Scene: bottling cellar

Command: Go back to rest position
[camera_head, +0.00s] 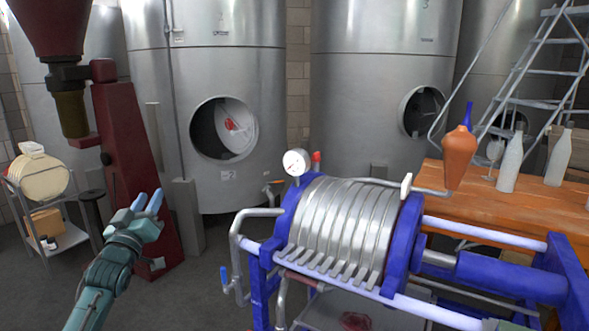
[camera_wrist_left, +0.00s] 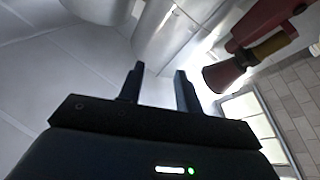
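My left gripper (camera_head: 147,203) is raised at the left of the head view, with its two pale blue fingers apart and nothing between them. In the left wrist view its dark fingers (camera_wrist_left: 160,72) are also spread and empty, pointing up at tanks and a wall. It touches nothing that I can see. A small greenish piece at the bottom right edge of the head view may be part of my right arm. My right gripper's fingers do not show.
A blue-framed filter press (camera_head: 345,228) fills the front middle and right. A wooden table (camera_head: 515,217) behind it holds an orange vase (camera_head: 460,158) and bottles. A dark red machine (camera_head: 122,165) stands behind my left gripper. A small cart (camera_head: 62,238) is far left. Steel tanks (camera_head: 255,110) line the back.

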